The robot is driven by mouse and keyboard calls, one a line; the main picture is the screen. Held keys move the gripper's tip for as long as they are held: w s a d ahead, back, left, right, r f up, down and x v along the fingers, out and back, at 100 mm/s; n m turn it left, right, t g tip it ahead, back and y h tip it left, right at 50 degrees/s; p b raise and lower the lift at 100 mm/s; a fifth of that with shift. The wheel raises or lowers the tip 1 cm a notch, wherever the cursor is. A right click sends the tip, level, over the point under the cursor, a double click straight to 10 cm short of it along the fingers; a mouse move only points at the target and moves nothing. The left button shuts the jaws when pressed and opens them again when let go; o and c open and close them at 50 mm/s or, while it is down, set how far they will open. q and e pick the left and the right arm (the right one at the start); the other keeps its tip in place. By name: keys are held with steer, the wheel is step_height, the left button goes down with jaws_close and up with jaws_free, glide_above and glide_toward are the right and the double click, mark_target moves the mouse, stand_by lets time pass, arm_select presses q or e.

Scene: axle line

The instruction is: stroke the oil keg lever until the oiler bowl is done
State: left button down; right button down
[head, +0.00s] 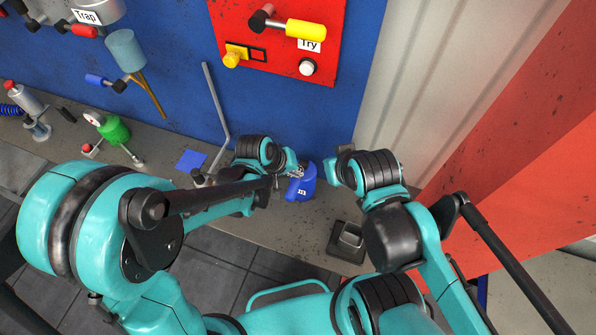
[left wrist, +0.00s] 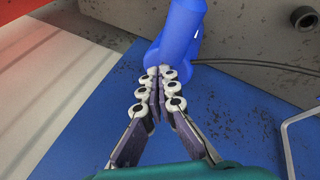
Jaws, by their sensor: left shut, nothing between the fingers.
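My left gripper (head: 294,174) is shut and empty. Its fingertips are right at a blue rounded body (head: 301,184) with a small white mark; I cannot tell whether they touch. In the left wrist view the shut fingers (left wrist: 157,75) point at this blue body (left wrist: 184,32). I cannot tell whether it is the oil keg, and no lever on it is clear. A green vessel with a gauge (head: 114,130) stands on the bench at left. A pale blue cup (head: 125,50) hangs on the wall; no label names it the oiler bowl. My right arm's end (head: 345,165) shows, its fingers unclear.
A red panel (head: 330,70) on the blue wall carries a yellow-handled lever (head: 300,27) marked "Try". A bent grey rod (head: 216,105) leans near the wall. A dark square block (head: 347,240) sits on the bench (head: 285,232). A red wall (head: 500,130) borders the right.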

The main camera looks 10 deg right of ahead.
arm_select(q)
steer(key=shift+s+a+f+b, duration=0.1)
steer(key=shift+s+f+b, duration=0.05)
steer(key=shift+f+b, duration=0.3)
stand_by(0.3)
steer(key=shift+r, duration=0.1)
steer(key=shift+w+d+r+p, duration=0.2)
steer(key=shift+r+p, duration=0.25)
steer(key=shift+r, duration=0.2)
steer(key=shift+w+d+r+p, duration=0.1)
steer(key=shift+w+r+p, duration=0.05)
steer(key=shift+r+p, duration=0.45)
steer(key=shift+w+d+r+p, duration=0.2)
steer(key=shift+r+p, duration=0.15)
steer(key=shift+r, duration=0.4)
steer(key=shift+r, duration=0.1)
steer(key=r+p, duration=0.1)
steer(key=w+r+p, duration=0.1)
steer(key=r, duration=0.1)
steer(key=r+p, duration=0.1)
steer(key=shift+w+d+r, duration=0.2)
steer(key=shift+d+r, duration=0.05)
steer(key=shift+d, duration=0.15)
stand_by(0.9)
